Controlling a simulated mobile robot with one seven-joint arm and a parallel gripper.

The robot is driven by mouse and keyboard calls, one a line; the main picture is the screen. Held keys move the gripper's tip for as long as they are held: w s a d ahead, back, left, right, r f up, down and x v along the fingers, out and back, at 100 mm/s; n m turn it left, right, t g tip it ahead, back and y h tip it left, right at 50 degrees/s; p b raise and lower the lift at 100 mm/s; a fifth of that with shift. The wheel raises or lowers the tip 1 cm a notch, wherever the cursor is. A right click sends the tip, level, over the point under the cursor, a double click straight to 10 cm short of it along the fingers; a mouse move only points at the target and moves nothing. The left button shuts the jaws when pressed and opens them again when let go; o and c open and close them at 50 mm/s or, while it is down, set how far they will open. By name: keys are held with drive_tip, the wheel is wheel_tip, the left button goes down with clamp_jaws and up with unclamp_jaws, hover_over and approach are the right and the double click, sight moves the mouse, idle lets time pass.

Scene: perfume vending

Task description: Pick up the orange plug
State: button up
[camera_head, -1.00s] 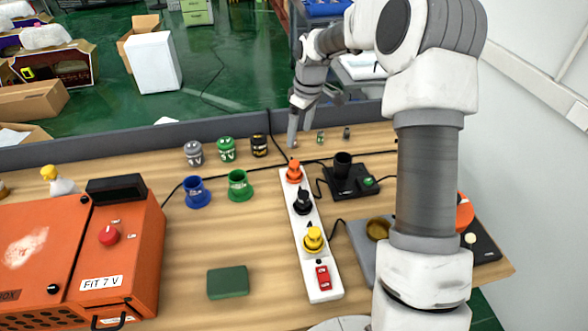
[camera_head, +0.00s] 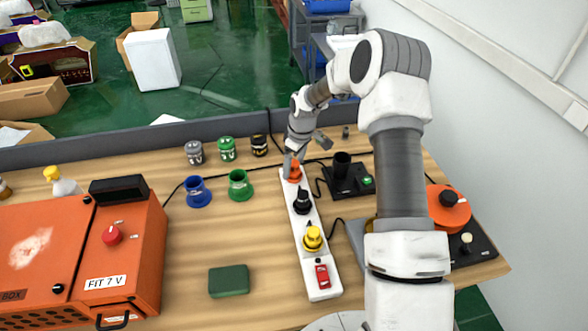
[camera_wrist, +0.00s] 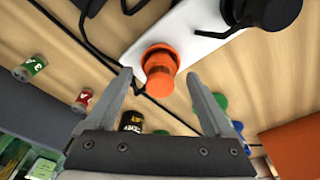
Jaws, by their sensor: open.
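The orange plug (camera_head: 295,172) stands at the far end of the white power strip (camera_head: 313,262). In the wrist view the orange plug (camera_wrist: 159,72) lies between and just beyond the fingertips. My gripper (camera_wrist: 157,85) is open, with one finger on each side of the plug and a visible gap to both. In the head view my gripper (camera_head: 291,162) is at the plug's far side and partly overlaps it. I cannot tell the exact height of the fingers over the plug.
A black plug (camera_head: 302,204) and a yellow plug (camera_head: 312,239) stand farther along the strip. Blue (camera_head: 197,192) and green (camera_head: 240,186) cups stand to its left. A black device (camera_head: 347,176) with a cable is close on the right. Small jars (camera_head: 228,149) stand behind.

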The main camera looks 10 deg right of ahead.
sight(294, 162)
drive_tip(key=shift+f, duration=0.1)
drive_tip(key=shift+c, duration=0.4)
clamp_jaws()
drive_tip(key=shift+r, duration=0.45)
wheel_tip(294, 162, up, 4)
drive_tip(key=shift+d+f+b, duration=0.15)
drive_tip(key=shift+f+b, duration=0.05)
drive_tip(key=shift+b, duration=0.25)
drive_tip(key=s+d+r+b, duration=0.1)
drive_tip(key=s+d+r, duration=0.5)
drive_tip(key=s, duration=0.3)
drive_tip(key=shift+d+r, duration=0.3)
drive_tip(key=shift+d, duration=0.3)
